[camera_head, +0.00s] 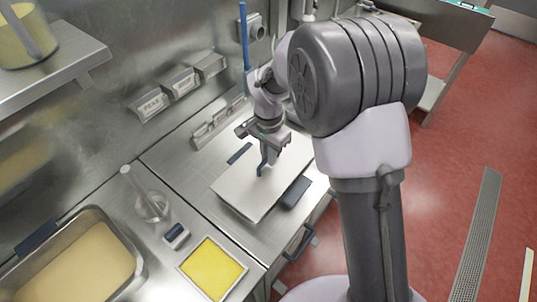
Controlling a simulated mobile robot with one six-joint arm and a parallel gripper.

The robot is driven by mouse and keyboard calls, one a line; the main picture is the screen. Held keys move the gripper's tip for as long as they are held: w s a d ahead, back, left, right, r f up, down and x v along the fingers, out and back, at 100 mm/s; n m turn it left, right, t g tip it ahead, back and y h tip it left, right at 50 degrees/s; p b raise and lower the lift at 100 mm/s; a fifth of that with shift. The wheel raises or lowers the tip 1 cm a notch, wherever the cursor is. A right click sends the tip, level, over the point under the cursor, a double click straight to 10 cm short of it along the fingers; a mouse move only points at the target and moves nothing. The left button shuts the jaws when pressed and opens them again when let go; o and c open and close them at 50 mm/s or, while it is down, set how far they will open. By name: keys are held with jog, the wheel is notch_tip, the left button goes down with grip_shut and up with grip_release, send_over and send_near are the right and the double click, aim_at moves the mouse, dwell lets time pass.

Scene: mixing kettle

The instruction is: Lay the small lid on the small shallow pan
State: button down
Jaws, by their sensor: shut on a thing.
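The small lid is a flat, pale rectangular plate (241,187) on the right part of the steel counter. My gripper (264,160) points down at its middle and is shut on its dark upright handle; the fingertips are small in this view. The small shallow pan seems to be under the lid, mostly hidden. Two dark grips, one at the back left (240,153) and one at the front right (295,193), stick out beside the lid and look like the pan's handles. I cannot tell whether the lid touches the pan's rim or hangs slightly above it.
A square tray with yellow contents (213,268) sits at the counter's front. A large pan of pale yellow stuff (77,270), a clear beaker (152,205) and a small dark-topped device (176,235) stand to the left. Labelled bins (150,104) line the back wall.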

jog(key=shift+f+b, duration=0.65)
jog(key=shift+f, duration=0.35)
jog(key=shift+f, duration=0.15)
jog(key=c, duration=1.4)
grip_release()
jog(key=o, duration=0.5)
